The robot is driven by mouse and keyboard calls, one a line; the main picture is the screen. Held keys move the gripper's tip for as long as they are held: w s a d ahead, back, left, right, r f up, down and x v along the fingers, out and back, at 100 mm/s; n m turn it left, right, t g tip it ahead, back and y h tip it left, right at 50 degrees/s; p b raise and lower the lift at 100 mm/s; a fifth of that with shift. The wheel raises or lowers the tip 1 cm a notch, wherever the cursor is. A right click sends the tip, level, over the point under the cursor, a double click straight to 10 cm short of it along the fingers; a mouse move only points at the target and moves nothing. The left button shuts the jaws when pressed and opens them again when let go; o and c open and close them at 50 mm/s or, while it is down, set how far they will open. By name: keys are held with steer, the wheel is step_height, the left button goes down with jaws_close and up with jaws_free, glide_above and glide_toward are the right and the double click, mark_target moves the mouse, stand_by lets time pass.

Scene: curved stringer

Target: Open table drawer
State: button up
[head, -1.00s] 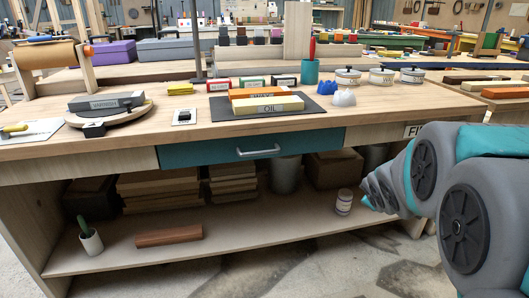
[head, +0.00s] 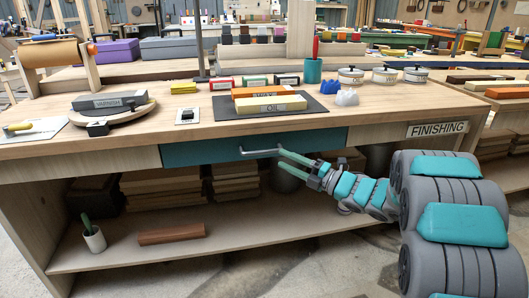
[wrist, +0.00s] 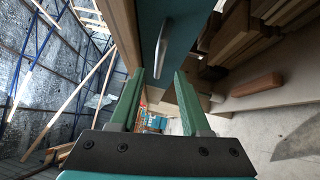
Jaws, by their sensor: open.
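The teal table drawer (head: 200,152) sits flush in the front of the wooden workbench (head: 110,166), closed as far as I can see. Its pale metal bar handle (head: 256,153) is on the drawer front. My gripper (head: 283,158) is open and empty, reaching in from the right, with its green fingers at the handle's right end. In the wrist view the handle (wrist: 164,44) lies just beyond the gap between my open fingertips (wrist: 159,75). I cannot tell whether a finger touches it. The drawer front (wrist: 185,20) also shows there.
A lower shelf (head: 220,238) under the drawer holds stacked boards (head: 160,188), a red-brown block (head: 170,233) and a white pot (head: 94,240). A FINISHING sign (head: 437,129) is on the bench edge. The floor in front is clear.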

mark_target(265, 152)
steer(key=shift+g+y, duration=0.3)
steer(key=shift+p+x, duration=0.75)
steer(key=shift+x, duration=3.15)
steer(key=shift+s+a, duration=0.1)
steer(key=shift+s, duration=0.05)
jaws_close()
steer(key=shift+f, duration=0.1)
